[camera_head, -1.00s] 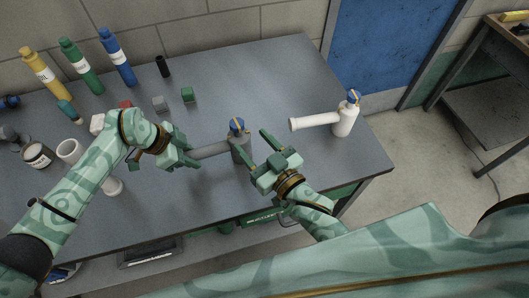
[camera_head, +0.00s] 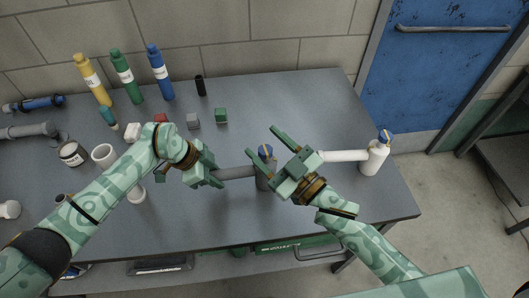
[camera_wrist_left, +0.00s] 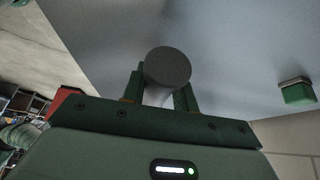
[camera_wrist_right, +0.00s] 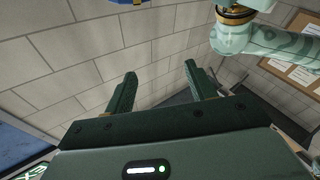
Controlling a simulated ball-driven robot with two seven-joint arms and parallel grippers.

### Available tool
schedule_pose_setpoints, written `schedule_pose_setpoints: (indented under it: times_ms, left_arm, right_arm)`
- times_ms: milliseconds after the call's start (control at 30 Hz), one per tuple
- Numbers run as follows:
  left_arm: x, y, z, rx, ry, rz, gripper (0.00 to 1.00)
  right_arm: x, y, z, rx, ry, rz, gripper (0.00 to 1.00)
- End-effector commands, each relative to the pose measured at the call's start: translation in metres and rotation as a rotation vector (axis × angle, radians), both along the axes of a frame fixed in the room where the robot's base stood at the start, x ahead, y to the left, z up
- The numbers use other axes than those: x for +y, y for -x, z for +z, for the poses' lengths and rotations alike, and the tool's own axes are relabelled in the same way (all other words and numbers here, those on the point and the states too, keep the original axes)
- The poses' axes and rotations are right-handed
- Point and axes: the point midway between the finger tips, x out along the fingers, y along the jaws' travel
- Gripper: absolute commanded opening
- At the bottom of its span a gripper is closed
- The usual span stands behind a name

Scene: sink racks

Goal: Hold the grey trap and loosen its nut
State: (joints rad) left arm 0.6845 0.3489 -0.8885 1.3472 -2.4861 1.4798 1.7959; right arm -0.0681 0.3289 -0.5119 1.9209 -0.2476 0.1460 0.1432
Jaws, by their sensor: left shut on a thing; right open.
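The grey trap (camera_head: 265,180) stands on the bench in the head view, with a grey side pipe (camera_head: 237,172) pointing left and a blue nut (camera_head: 265,150) on top. My left gripper (camera_head: 217,177) is shut on the side pipe. The left wrist view shows the round grey pipe end (camera_wrist_left: 168,66) between its fingers. My right gripper (camera_head: 260,145) is open, with its fingers spread near the nut and its palm to the trap's right. The right wrist view shows its empty fingers (camera_wrist_right: 158,88); a blue part is cut off at the top edge. The right gripper partly hides the trap's body.
A white trap (camera_head: 373,160) with a blue nut stands to the right, its pipe reaching left near my right gripper. The front right bench is clear.

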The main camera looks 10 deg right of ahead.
Motion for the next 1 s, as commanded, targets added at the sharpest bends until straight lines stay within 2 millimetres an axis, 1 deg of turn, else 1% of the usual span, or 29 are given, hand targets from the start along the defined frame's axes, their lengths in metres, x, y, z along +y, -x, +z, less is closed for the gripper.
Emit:
schedule_pose_setpoints:
  times_ms: [33, 100, 167, 267, 300, 367, 400, 467, 500, 533, 633, 733, 867, 1000]
  left_arm:
    - [0.000, 0.000, 0.001, -0.001, 0.002, 0.000, 0.09]
    - [0.000, 0.000, 0.001, -0.001, 0.002, 0.000, 0.09]
    - [0.000, 0.000, 0.001, -0.001, 0.002, 0.000, 0.09]
    - [0.000, 0.000, 0.001, -0.001, 0.002, 0.000, 0.09]
    - [0.000, 0.000, 0.001, -0.001, 0.002, 0.000, 0.09]
    - [0.000, 0.000, 0.001, -0.001, 0.002, 0.000, 0.09]
    - [0.000, 0.000, 0.001, -0.001, 0.002, 0.000, 0.09]
    - [0.000, 0.000, 0.001, -0.001, 0.002, 0.000, 0.09]
    - [0.000, 0.000, 0.001, -0.001, 0.002, 0.000, 0.09]
    - [0.000, 0.000, 0.001, -0.001, 0.002, 0.000, 0.09]
    - [0.000, 0.000, 0.001, -0.001, 0.002, 0.000, 0.09]
    - [0.000, 0.000, 0.001, -0.001, 0.002, 0.000, 0.09]
    - [0.000, 0.000, 0.001, -0.001, 0.002, 0.000, 0.09]
    - [0.000, 0.000, 0.001, -0.001, 0.002, 0.000, 0.09]
  right_arm:
    - [0.010, -0.007, 0.007, -0.047, 0.052, 0.086, 0.56]
    - [0.018, -0.012, 0.006, -0.076, 0.107, 0.203, 0.56]
    - [0.014, -0.016, -0.001, -0.077, 0.153, 0.292, 0.56]
    - [-0.012, -0.024, -0.020, -0.021, 0.216, 0.401, 0.56]
    - [-0.029, -0.026, -0.029, 0.020, 0.229, 0.429, 0.56]
    - [-0.054, -0.027, -0.043, 0.088, 0.231, 0.455, 0.56]
    - [-0.070, -0.026, -0.052, 0.138, 0.218, 0.467, 0.56]
    - [-0.089, -0.019, -0.067, 0.220, 0.180, 0.480, 0.56]
    - [-0.095, -0.010, -0.078, 0.277, 0.136, 0.493, 0.56]
    - [-0.096, -0.007, -0.080, 0.302, 0.099, 0.502, 0.56]
    - [-0.093, -0.008, -0.071, 0.323, 0.015, 0.519, 0.56]
    - [-0.083, -0.011, -0.068, 0.329, -0.011, 0.528, 0.56]
    - [-0.059, -0.021, -0.067, 0.327, -0.010, 0.530, 0.56]
    - [-0.030, -0.034, -0.068, 0.328, -0.009, 0.530, 0.56]
